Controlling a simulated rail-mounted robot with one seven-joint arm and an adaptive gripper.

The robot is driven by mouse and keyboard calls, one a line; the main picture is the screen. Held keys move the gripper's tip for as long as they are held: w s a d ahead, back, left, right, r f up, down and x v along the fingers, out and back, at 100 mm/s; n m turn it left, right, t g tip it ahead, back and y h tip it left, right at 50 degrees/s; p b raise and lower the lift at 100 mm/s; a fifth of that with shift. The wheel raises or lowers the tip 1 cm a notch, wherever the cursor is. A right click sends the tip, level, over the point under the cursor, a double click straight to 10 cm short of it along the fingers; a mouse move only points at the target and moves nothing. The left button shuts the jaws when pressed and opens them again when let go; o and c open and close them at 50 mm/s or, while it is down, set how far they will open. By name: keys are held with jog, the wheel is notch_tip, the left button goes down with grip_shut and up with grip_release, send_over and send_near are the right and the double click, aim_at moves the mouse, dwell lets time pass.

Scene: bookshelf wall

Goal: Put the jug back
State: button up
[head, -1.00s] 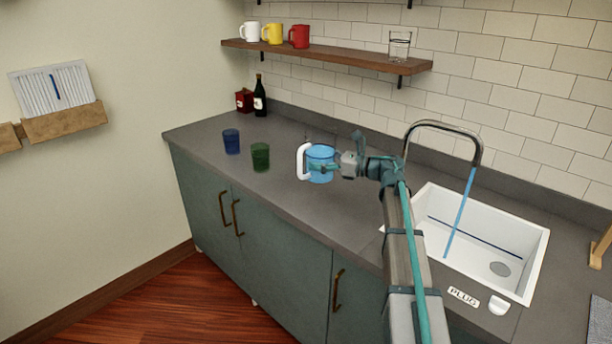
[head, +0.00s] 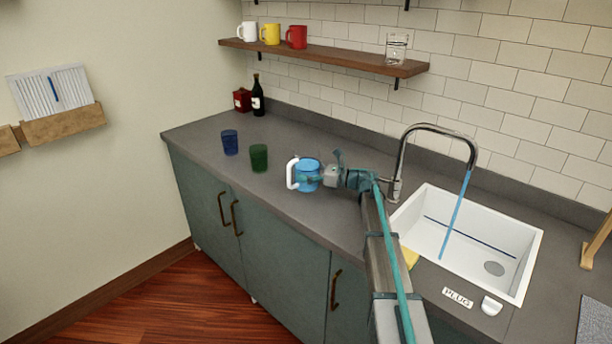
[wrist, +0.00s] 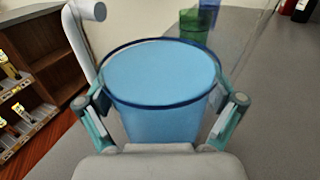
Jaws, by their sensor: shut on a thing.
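The jug (head: 307,172) is a clear blue vessel with a white handle on its left side. It is upright at the counter, left of the sink; I cannot tell whether its base touches the counter. My gripper (head: 312,178) is shut around the jug's body from the right. In the wrist view the jug (wrist: 160,85) fills the middle, full of blue up to near its dark rim. The gripper's two fingers (wrist: 165,115) press on its left and right sides. The white handle shows at the upper left there.
A green cup (head: 259,158) and a blue cup (head: 230,142) stand on the counter left of the jug. The sink (head: 470,240), with water running from the tap (head: 398,165), is at the right.

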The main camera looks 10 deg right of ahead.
jog(key=shift+f, duration=0.95)
jog(key=shift+f, duration=0.15)
jog(key=o, duration=1.1)
jog(key=shift+s, duration=0.1)
jog(key=shift+d, duration=0.1)
jog(key=b+v, duration=0.3)
jog(key=v, duration=0.9)
